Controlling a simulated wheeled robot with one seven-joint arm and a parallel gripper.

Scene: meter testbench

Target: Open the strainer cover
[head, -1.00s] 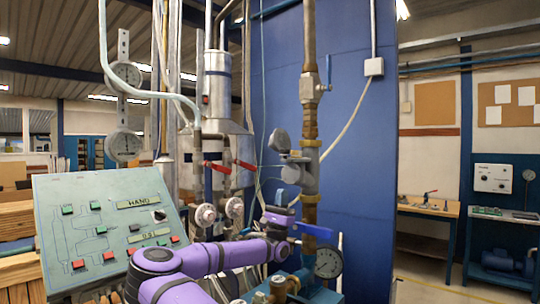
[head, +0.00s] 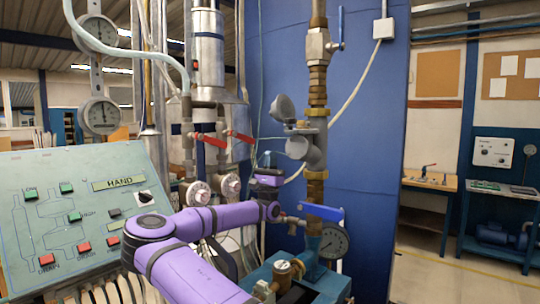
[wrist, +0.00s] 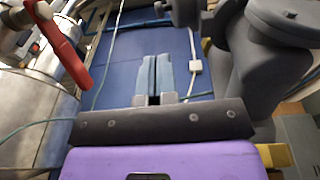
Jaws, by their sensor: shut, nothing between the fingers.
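A grey cast fitting (head: 316,150) sits on the upright brass pipe in the head view. It has a round face on its left side (head: 297,147) and a round disc-like lid tilted up above it (head: 283,108). I cannot tell for sure which is the strainer cover. In the wrist view the grey fitting (wrist: 245,60) fills the right side, with a round disc (wrist: 290,18) at the top right. My gripper (head: 265,160) points up, left of and slightly below the fitting, apart from it. In the wrist view its blue-grey fingers (wrist: 155,75) are shut and empty.
Red valve handles (head: 213,140) are left of my gripper; one shows large in the wrist view (wrist: 62,45). A blue lever (head: 322,212) and a gauge (head: 332,240) are below the fitting. A sloped control panel (head: 80,215) is at left, a blue wall (head: 375,130) behind.

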